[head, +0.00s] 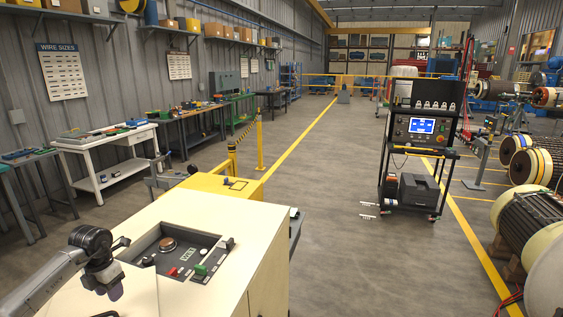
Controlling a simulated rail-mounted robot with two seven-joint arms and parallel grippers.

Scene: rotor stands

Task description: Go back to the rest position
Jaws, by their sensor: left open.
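My left gripper (116,267) is at the lower left, at the end of my grey arm that comes in from the left edge. It is open and I see nothing held in it. It is over the left part of a cream cabinet top (190,215), left of a dark recessed panel (180,252). I cannot tell how high it is above the top. The panel carries a round brown-topped piece, a red piece and a green piece. My right gripper is not in view.
A black wheeled cart (412,180) with a lit screen stands right of centre. Large rotors (535,220) line the right side. Workbenches (112,141) run along the left wall. A yellow cabinet (228,187) stands behind the cream one. The middle floor is clear.

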